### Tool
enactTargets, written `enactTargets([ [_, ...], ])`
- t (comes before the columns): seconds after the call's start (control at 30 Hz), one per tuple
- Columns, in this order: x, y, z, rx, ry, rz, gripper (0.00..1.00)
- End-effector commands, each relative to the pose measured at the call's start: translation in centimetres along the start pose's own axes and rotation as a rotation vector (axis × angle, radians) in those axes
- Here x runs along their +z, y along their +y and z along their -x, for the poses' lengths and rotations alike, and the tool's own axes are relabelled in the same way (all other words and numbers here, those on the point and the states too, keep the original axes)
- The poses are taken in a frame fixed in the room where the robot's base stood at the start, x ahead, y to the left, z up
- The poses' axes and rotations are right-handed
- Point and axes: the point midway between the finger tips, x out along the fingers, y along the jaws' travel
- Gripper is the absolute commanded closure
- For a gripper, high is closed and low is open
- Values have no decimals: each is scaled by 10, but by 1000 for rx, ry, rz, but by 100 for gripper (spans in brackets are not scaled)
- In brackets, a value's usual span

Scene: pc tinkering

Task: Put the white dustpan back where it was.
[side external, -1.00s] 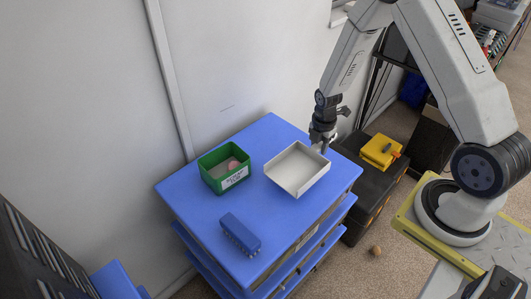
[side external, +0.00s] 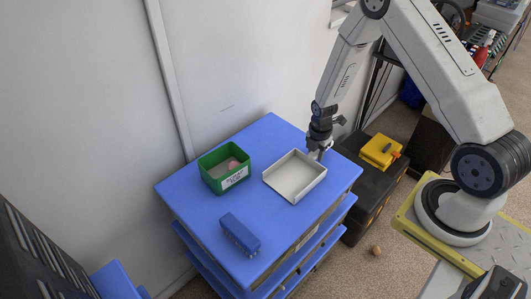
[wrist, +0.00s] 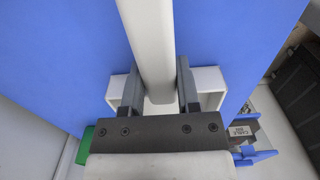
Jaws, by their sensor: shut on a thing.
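The white dustpan (side external: 294,178) is at the right back part of the blue table top (side external: 190,212), open side up and about level. I cannot tell whether it rests fully on the surface. My gripper (side external: 319,153) points down at the pan's back right edge. In the wrist view, the fingers (wrist: 158,88) are shut on the dustpan's long white handle (wrist: 148,35), one on each side. White parts of the pan show beside the fingers, and the gripper body hides the rest of it.
A green labelled bin (side external: 223,168) holding a pinkish thing stands left of the dustpan. A dark blue block-like object (side external: 240,234) lies near the front edge. A yellow item (side external: 380,151) sits on a black case (side external: 356,170) to the right. Table between these is clear.

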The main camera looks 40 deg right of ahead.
Motion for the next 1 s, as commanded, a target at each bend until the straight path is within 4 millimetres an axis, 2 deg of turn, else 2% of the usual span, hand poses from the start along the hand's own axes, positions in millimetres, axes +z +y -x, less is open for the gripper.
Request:
enactTargets([
  [0.23, 0, 0, -2, 0, 0, 0, 100],
  [0.27, 0, 0, -3, 0, 0, 0, 56],
  [0.3, 0, 0, -3, 0, 0, 0, 44],
  [0.37, 0, 0, -2, 0, 0, 0, 25],
  [0.77, 0, 0, -1, 0, 0, 0, 24],
  [1.0, 0, 0, 10, 2, -1, 0, 24],
])
